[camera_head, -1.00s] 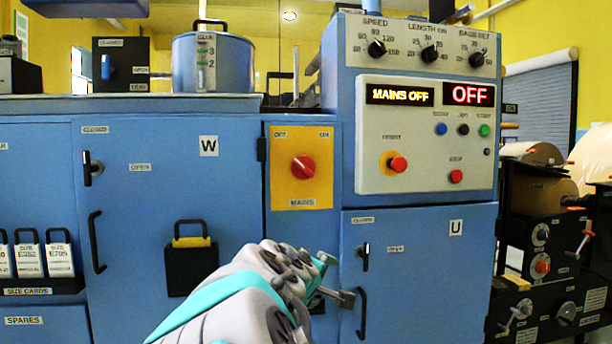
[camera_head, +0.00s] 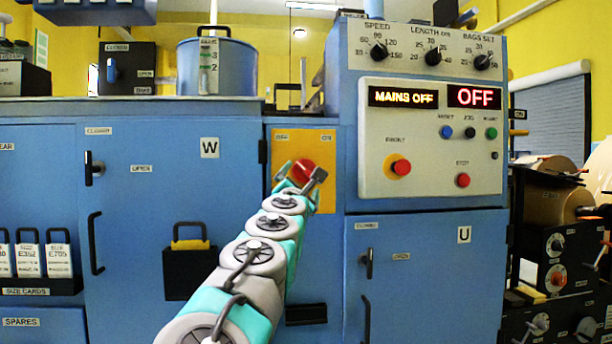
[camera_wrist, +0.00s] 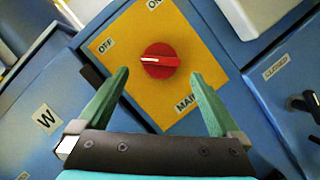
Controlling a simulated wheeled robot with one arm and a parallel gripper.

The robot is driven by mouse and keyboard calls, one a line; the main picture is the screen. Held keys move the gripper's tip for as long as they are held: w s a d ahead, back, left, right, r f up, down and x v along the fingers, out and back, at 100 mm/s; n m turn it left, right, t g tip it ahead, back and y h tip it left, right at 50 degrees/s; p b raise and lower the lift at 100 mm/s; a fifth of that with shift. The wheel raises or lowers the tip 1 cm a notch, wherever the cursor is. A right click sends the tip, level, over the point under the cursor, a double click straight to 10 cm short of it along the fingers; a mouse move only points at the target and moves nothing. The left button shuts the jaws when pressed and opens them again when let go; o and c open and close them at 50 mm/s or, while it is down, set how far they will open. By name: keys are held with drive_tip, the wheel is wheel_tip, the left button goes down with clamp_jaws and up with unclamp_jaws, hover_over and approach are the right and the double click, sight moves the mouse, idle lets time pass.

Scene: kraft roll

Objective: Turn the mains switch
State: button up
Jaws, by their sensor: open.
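The mains switch is a red round knob (camera_head: 304,171) with a grip bar, on a yellow plate (camera_head: 325,200) marked OFF at left and ON at right. In the wrist view the knob (camera_wrist: 160,61) shows whole, its white pointer line lying toward the OFF label. My gripper (camera_head: 298,180) is in front of the plate and covers its lower left part in the head view. In the wrist view my gripper (camera_wrist: 160,95) is open, with one green finger on each side below the knob. The fingers appear apart from the knob. The display (camera_head: 402,97) reads MAINS OFF.
The control panel (camera_head: 430,190) with its buttons stands out to the right of the switch plate. Door W (camera_head: 140,220) with its dark handle (camera_head: 95,243) is at left, and door U (camera_head: 430,290) is below the panel. A blue pot (camera_head: 238,80) stands on top.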

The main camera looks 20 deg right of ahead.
sight(306, 172)
drive_tip(key=x, duration=0.3)
drive_tip(key=shift+w+d, duration=0.2)
drive_tip(key=shift+d, duration=0.1)
drive_tip(key=shift+w+d+r, duration=0.2)
drive_tip(key=shift+w+r, duration=0.1)
drive_tip(key=shift+w, duration=0.3)
drive_tip(key=shift+w+d+r, duration=0.1)
drive_tip(key=shift+w+d, duration=0.2)
drive_tip(key=shift+d, duration=0.05)
drive_tip(key=c, duration=1.2)
